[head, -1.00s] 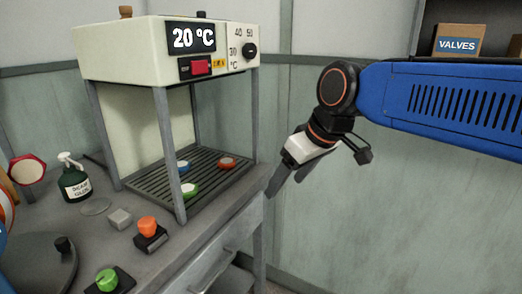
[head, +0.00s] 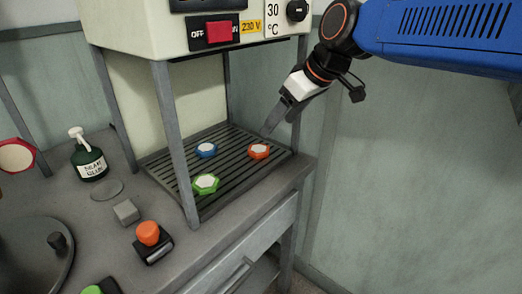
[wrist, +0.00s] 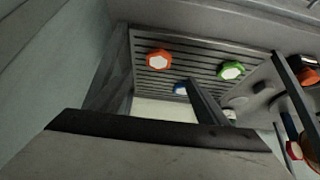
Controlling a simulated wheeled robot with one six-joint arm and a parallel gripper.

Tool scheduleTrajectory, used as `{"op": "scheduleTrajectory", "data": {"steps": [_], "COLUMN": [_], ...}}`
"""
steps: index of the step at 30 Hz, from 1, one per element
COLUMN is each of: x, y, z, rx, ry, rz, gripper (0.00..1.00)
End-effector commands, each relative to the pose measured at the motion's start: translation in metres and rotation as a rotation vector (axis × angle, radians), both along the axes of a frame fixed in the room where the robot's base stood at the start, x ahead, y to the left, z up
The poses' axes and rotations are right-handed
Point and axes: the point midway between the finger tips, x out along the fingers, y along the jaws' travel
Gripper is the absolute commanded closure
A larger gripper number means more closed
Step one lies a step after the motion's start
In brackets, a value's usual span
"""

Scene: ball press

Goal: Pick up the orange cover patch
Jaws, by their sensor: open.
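The orange cover patch (head: 259,151), a small hexagon with a pale round centre, lies on the slatted rack (head: 228,181) under the heater box. It lies on the right side of the rack, and also shows in the wrist view (wrist: 158,61). A blue patch (head: 206,149) and a green patch (head: 206,184) lie on the same rack, apart from it. My gripper (head: 277,127) is open and empty. In the head view its fingers point down and left, just above and right of the orange patch; I see no contact.
The heater box (head: 150,25) stands on posts; the front post (head: 177,145) rises left of the patches. Free room lies right of the bench.

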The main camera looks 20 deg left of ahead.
Motion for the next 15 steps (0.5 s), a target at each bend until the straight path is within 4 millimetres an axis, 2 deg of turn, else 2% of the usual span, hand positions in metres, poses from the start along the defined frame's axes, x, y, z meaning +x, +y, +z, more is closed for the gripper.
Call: {"op": "scheduleTrajectory", "data": {"steps": [3, 9, 15], "x": [0.004, 0.011, 0.014], "y": [0.011, 0.026, 0.032], "z": [-0.020, -0.045, -0.055], "rx": [-0.003, -0.002, 0.000], "ry": [0.003, 0.002, 0.000], "rz": [0.001, 0.001, 0.000], "gripper": [0.31, 0.31, 0.31]}}
